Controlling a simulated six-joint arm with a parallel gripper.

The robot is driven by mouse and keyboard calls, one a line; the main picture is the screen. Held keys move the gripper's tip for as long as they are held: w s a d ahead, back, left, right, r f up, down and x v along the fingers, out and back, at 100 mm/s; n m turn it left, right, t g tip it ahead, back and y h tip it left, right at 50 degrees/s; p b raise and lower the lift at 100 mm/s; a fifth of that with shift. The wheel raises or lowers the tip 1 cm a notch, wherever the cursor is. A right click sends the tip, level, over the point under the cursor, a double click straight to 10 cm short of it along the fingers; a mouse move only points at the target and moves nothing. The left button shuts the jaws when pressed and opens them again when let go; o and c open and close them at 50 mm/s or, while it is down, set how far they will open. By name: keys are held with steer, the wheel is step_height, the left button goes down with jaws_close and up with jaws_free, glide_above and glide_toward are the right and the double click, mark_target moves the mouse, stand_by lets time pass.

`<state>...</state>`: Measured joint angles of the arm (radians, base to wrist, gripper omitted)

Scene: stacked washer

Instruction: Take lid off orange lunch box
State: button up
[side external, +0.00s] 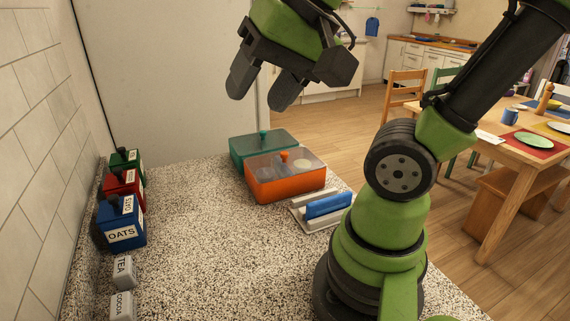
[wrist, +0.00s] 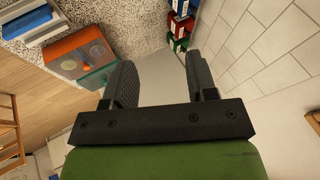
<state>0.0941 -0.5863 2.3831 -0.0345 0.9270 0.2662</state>
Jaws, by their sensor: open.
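The orange lunch box (side external: 286,183) stands on the speckled counter. Its greyish see-through lid (side external: 270,163) is on top, with an orange knob (side external: 284,156). Pale round shapes show through the lid. In the wrist view the orange lunch box (wrist: 70,45) is at the upper left, with its lid (wrist: 80,54) on. My gripper (side external: 262,100) is open and empty, high above the counter and apart from the box. In the wrist view my gripper's fingers (wrist: 165,82) are spread with nothing between them.
A teal lunch box (side external: 252,149) stands right behind the orange one. A blue object on a white rack (side external: 318,211) is close in front at right. Red, green and blue canisters (side external: 122,222) line the left wall. The counter's middle is clear.

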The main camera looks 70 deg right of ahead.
steer(key=w+d+f+m+g+h, duration=0.2)
steer(key=w+d+m, duration=0.6)
steer(key=m, duration=0.4)
steer(key=m+g, duration=0.4)
steer(key=m, duration=1.6)
glide_toward(284, 152)
steer(key=shift+y, duration=0.4)
steer(key=f, duration=0.2)
steer(key=d+f, duration=0.1)
steer(key=f, duration=0.1)
steer(key=shift+s, duration=0.1)
steer(key=shift+w+a+f, duration=0.1)
steer(key=shift+f, duration=1.4)
steer(key=shift+w+a+f, duration=0.1)
steer(key=shift+f, duration=1.45)
jaws_close()
